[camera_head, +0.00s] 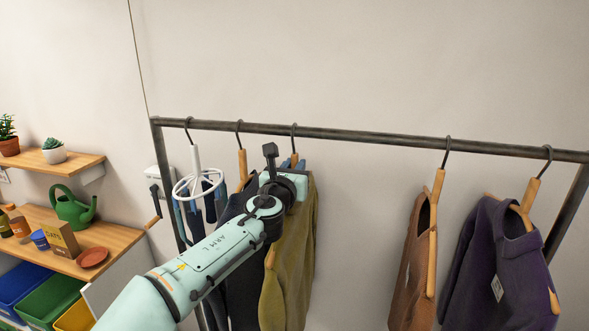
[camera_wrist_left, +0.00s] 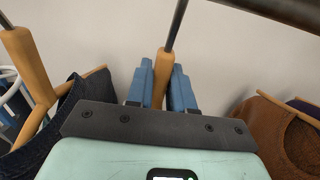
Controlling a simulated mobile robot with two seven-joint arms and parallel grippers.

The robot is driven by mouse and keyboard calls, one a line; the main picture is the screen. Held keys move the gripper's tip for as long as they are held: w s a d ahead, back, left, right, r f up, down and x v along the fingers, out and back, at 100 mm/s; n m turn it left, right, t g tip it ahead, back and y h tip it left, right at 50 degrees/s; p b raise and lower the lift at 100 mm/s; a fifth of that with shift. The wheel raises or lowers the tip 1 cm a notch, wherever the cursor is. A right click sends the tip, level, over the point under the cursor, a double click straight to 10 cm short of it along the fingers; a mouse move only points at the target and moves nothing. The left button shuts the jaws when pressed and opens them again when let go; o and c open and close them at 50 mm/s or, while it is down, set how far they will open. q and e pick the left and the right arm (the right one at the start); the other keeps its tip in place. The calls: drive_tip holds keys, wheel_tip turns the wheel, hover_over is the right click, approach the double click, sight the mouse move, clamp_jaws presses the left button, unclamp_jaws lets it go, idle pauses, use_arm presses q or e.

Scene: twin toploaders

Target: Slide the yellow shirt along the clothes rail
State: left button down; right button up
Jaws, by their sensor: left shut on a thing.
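The yellow shirt (camera_head: 292,255), mustard-olive in colour, hangs on a wooden hanger from the clothes rail (camera_head: 370,136), left of its middle. My left gripper (camera_head: 294,162) is at the top of that hanger, just under the rail, and my arm hides part of the shirt. In the left wrist view the blue fingers (camera_wrist_left: 163,82) are shut on the wooden neck of the hanger (camera_wrist_left: 162,66), below its metal hook. The shirt itself is hidden there behind the gripper body. My right gripper is in neither view.
A dark garment (camera_head: 238,206) hangs close on the left, beyond it a white round hanger (camera_head: 198,184). A brown garment (camera_head: 414,255) and a purple one (camera_head: 498,255) hang to the right. The rail between yellow and brown is free. Shelves (camera_head: 105,243) stand at left.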

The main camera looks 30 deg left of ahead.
use_arm(q)
drive_tip(key=shift+w+f, duration=0.1)
drive_tip(key=shift+f, duration=0.2)
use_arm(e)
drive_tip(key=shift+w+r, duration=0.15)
use_arm(q)
drive_tip(key=w+d+p, duration=0.1)
drive_tip(key=w+d, duration=0.2)
drive_tip(key=d, duration=0.9)
drive_tip(key=shift+d+r, duration=0.15)
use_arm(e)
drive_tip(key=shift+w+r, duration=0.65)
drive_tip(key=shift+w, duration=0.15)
